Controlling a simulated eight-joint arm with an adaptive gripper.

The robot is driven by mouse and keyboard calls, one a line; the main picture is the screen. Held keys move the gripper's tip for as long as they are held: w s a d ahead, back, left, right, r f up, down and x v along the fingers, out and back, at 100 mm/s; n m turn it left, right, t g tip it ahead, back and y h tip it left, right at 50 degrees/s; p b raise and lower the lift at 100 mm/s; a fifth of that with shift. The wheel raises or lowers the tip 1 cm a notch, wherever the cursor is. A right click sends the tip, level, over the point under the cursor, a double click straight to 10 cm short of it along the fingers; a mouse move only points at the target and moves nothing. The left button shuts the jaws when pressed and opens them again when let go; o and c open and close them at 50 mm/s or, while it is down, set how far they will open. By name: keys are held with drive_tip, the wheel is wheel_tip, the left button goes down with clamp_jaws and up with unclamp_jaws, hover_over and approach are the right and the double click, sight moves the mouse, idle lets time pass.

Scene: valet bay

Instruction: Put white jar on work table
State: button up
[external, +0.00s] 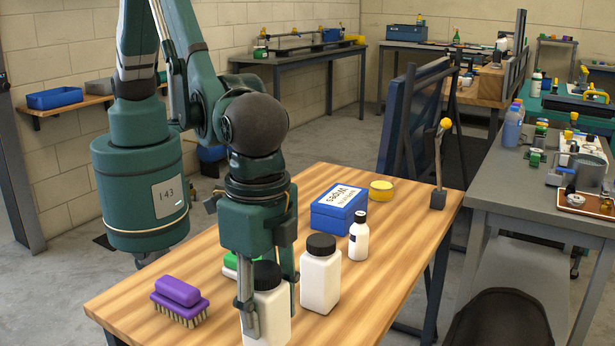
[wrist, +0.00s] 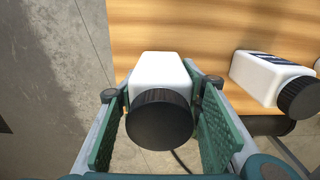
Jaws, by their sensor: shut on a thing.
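A white jar with a black lid (external: 266,318) is between the fingers of my gripper (external: 268,303), at the near edge of the wooden work table (external: 390,268). Its base is cut off by the picture's bottom edge, so I cannot tell whether it touches the table. In the wrist view the same white jar (wrist: 158,70) sits between the green finger pads, lid toward the camera. My gripper is shut on it. A second white jar with a black lid (external: 320,280) stands upright on the table, just right of my gripper.
A small white bottle (external: 359,240) with a dark cap, a blue wipes box (external: 338,212) and a yellow tin (external: 381,190) stand farther back. A purple brush (external: 180,300) lies at left; a green item (external: 231,262) is partly hidden behind my gripper. The table's right front is bare.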

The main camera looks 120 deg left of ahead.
sight(263, 268)
drive_tip(key=shift+f, duration=1.85)
drive_tip(key=shift+f+b, duration=0.15)
drive_tip(key=shift+b, duration=0.2)
drive_tip(key=o, duration=1.2)
wheel_tip(263, 268, up, 12)
drive_tip(key=shift+r+p, duration=0.2)
drive_tip(key=shift+p, duration=0.55)
drive_tip(key=shift+a+r, duration=0.1)
